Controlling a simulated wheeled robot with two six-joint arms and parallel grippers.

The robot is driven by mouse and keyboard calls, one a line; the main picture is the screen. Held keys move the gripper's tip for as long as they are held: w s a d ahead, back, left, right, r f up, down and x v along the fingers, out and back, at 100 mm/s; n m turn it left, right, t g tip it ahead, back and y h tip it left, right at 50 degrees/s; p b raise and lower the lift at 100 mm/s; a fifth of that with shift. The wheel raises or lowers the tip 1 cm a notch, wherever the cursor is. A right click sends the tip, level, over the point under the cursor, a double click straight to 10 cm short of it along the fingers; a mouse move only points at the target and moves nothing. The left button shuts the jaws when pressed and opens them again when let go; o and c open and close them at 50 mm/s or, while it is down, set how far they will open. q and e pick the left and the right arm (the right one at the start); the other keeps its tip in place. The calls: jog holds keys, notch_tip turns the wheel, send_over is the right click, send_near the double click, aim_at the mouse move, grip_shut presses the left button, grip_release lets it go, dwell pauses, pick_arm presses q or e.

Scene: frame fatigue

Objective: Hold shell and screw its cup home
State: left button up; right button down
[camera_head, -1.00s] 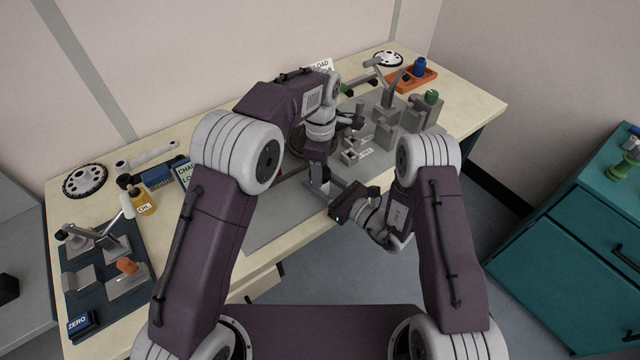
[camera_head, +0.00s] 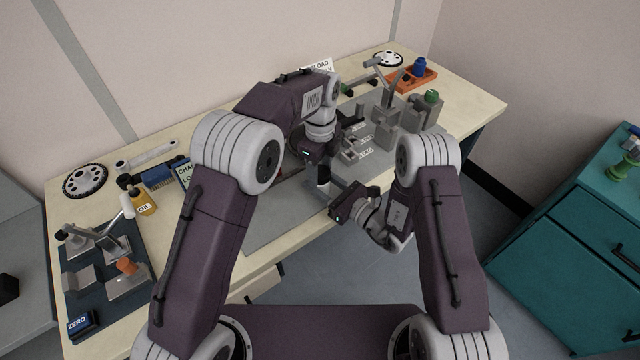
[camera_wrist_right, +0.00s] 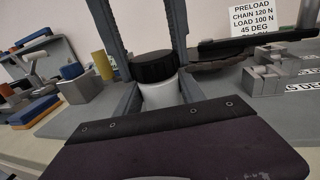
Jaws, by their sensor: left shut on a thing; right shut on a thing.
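The shell is a pale cylinder (camera_wrist_right: 160,95) standing upright in the middle of the right wrist view, with the black ribbed cup (camera_wrist_right: 152,67) on its top end. My right gripper (camera_wrist_right: 160,98) is shut on the shell, one grey finger on each side. It also shows in the head view (camera_head: 326,188), reaching in from the right. My left gripper (camera_head: 322,172) points down from above and is shut on the cup; its two fingers flank the cup in the right wrist view (camera_wrist_right: 150,62). The joint between cup and shell is too small to judge for any gap.
Grey fixture blocks (camera_head: 385,135) stand on the bench behind and right of the grippers. A preload sign (camera_wrist_right: 262,18) stands at the back. An orange tray (camera_head: 413,80) is at the far right; an oil bottle (camera_head: 143,202) and blue mat (camera_head: 100,275) are at the left.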

pick_arm(q)
jog(key=m, duration=0.6)
jog(key=shift+m, duration=0.3)
jog(key=m, duration=0.6)
jog(key=shift+m, duration=0.4)
jog(key=o, duration=1.5)
jog(key=shift+o, duration=0.2)
jog(key=shift+r, duration=2.25)
jog(key=shift+c, duration=0.5)
